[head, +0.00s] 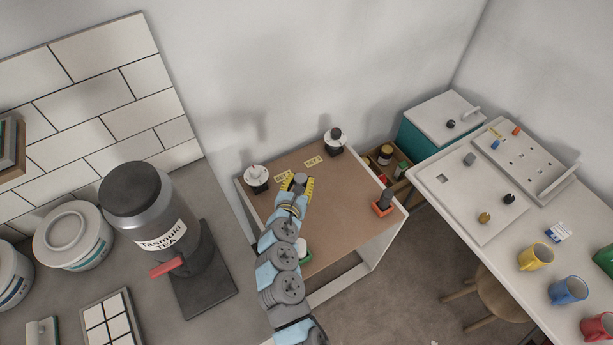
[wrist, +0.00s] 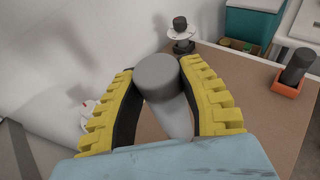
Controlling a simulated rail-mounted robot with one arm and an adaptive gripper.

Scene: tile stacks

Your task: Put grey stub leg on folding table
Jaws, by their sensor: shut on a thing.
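My gripper (head: 297,185) has its yellow ridged fingers closed around a grey cylinder, the grey stub leg (wrist: 158,76). In the wrist view my gripper (wrist: 170,100) grips it from both sides, with its round top showing and a paler lower part below. The gripper is over the back part of a brown-topped table (head: 345,205) with a white frame. That top also shows in the wrist view (wrist: 250,110). I cannot tell whether this is the folding table. I cannot tell how high the leg is above the top.
A white table (head: 520,235) with boards, pegs and mugs stands right. A tea canister (head: 150,215) is left.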

